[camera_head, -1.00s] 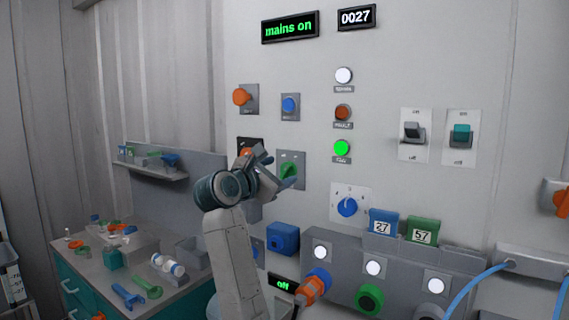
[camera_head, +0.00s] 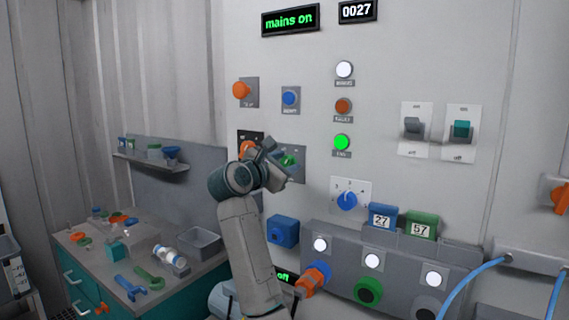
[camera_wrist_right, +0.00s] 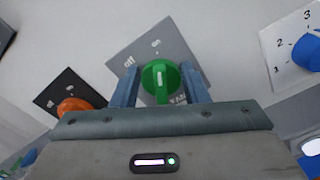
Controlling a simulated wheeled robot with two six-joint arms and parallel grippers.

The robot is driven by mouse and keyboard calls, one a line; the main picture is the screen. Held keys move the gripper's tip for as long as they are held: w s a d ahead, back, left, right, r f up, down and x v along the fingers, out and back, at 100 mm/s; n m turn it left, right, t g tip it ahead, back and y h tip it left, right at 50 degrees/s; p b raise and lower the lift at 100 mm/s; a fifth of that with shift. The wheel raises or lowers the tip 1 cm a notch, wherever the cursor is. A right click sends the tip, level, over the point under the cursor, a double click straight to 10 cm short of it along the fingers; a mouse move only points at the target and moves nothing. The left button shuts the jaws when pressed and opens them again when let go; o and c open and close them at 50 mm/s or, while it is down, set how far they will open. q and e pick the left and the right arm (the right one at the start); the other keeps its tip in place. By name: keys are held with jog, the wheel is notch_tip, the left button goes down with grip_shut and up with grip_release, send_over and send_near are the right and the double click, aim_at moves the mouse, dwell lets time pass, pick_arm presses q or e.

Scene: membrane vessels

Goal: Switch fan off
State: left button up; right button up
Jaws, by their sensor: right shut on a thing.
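The green rotary knob (camera_head: 288,160) sits on a grey plate (camera_head: 300,174) on the panel, mostly hidden by my gripper. In the right wrist view the knob (camera_wrist_right: 160,78) shows between the two blue-grey fingers, on a plate marked "on" and "off" with a third label partly covered. I cannot tell which mark its white line points to. My right gripper (camera_wrist_right: 161,86) is shut on the knob; in the head view the gripper (camera_head: 277,160) reaches it from the lower left. The green lamp labelled fan (camera_head: 341,142) is lit. My left gripper is not in view.
An orange knob (camera_wrist_right: 72,105) on a dark plate is close to the left finger. A blue numbered dial (camera_head: 347,200) is to the right. A blue box (camera_head: 283,231) protrudes below. A workbench (camera_head: 90,262) with loose parts stands at left.

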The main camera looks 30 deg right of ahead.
jog(key=n, duration=0.3)
jog(key=shift+w+r, duration=0.1)
jog(key=shift+w, duration=0.05)
jog(key=shift+w+a+n+p, duration=0.15)
jog(key=shift+n+p, duration=0.35)
jog(key=shift+n, duration=0.95)
jog(key=shift+w+n+p, duration=0.1)
jog(key=shift+n+p, duration=0.35)
jog(key=shift+n, duration=0.95)
jog(key=shift+w+a+n+p, duration=0.15)
jog(key=shift+n+p, duration=0.35)
jog(key=shift+n, duration=0.95)
jog(key=o, duration=1)
jog(key=shift+c, duration=0.2)
